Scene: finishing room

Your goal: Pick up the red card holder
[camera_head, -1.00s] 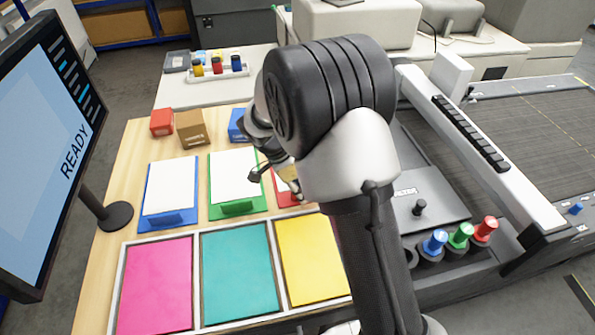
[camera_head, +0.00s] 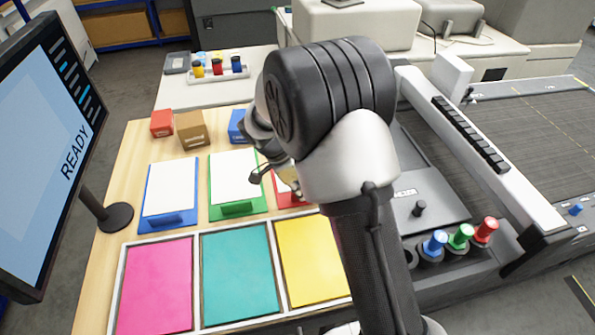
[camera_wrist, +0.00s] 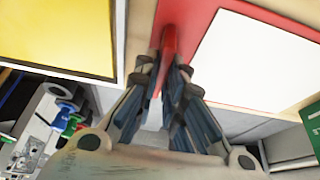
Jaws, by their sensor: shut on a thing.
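The red card holder (camera_head: 284,202) carries a white card and lies on the wooden table, to the right of the green one. My arm hides much of it in the head view. In the wrist view the red holder (camera_wrist: 203,17) shows its white card (camera_wrist: 258,60) and a raised red tab (camera_wrist: 169,42). My gripper (camera_wrist: 165,72) is shut on that tab, with one finger on each side. I cannot tell any gap between the holder and the table.
A blue card holder (camera_head: 168,219) and a green one (camera_head: 238,208) stand to the left. A framed tray with pink, teal and yellow sheets (camera_head: 153,285) lies in front. A monitor (camera_head: 45,150) stands at left, and a machine with coloured knobs (camera_head: 460,235) at right.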

